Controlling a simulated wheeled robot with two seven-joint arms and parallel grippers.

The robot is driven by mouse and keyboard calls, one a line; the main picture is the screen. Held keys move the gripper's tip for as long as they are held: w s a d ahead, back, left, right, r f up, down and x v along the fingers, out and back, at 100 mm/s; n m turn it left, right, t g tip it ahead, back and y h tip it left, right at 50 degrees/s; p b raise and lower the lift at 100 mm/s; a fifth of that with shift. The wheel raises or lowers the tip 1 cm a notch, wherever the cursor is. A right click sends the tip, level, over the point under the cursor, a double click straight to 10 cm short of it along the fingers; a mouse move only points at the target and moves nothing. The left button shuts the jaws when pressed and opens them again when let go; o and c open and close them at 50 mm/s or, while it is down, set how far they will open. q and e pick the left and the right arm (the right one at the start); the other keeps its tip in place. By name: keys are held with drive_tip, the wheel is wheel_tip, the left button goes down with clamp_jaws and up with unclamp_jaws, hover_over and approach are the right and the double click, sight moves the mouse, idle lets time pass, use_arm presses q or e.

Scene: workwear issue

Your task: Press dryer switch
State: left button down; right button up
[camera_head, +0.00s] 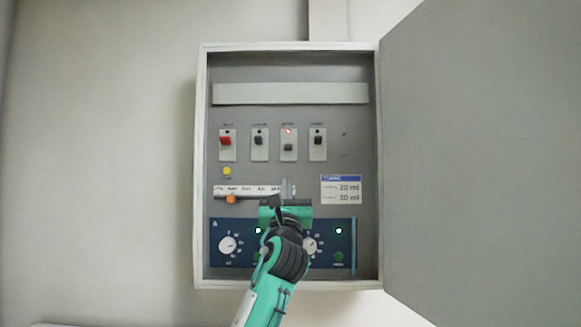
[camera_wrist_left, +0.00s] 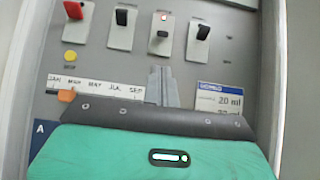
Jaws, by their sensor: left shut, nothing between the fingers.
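In the head view a row of switches sits in an open wall cabinet: a red-lever switch (camera_head: 226,141) at the left, then three dark-lever switches. The third switch (camera_head: 288,146) has a lit red lamp above its lever, which sits lower than its neighbours'. It also shows in the left wrist view (camera_wrist_left: 161,40). The labels are too small to read, so I cannot tell which is the dryer switch. My left gripper (camera_head: 287,188) is shut and empty; its fingertips (camera_wrist_left: 163,84) are below the third switch, apart from its lever.
The grey cabinet door (camera_head: 480,150) stands open at the right. A yellow button (camera_head: 227,171), an orange slider (camera_head: 231,199) and a white label (camera_head: 341,189) surround my gripper. A blue panel (camera_head: 283,224) with dials and green lamps is partly behind my left arm.

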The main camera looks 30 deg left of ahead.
sight(288, 147)
use_arm(q)
drive_tip(key=p+x, duration=0.4)
drive_tip(key=x, duration=0.5)
drive_tip(key=shift+w+a+r, duration=0.15)
drive_tip(key=shift+w+r, duration=0.15)
drive_tip(key=shift+w, duration=0.1)
use_arm(e)
drive_tip(key=shift+w+a+r, duration=0.1)
drive_tip(key=shift+w+r, duration=0.15)
drive_tip(key=shift+r, duration=0.9)
drive_tip(key=shift+w+r, duration=0.2)
drive_tip(key=shift+r, duration=0.9)
drive_tip(key=shift+a, duration=0.15)
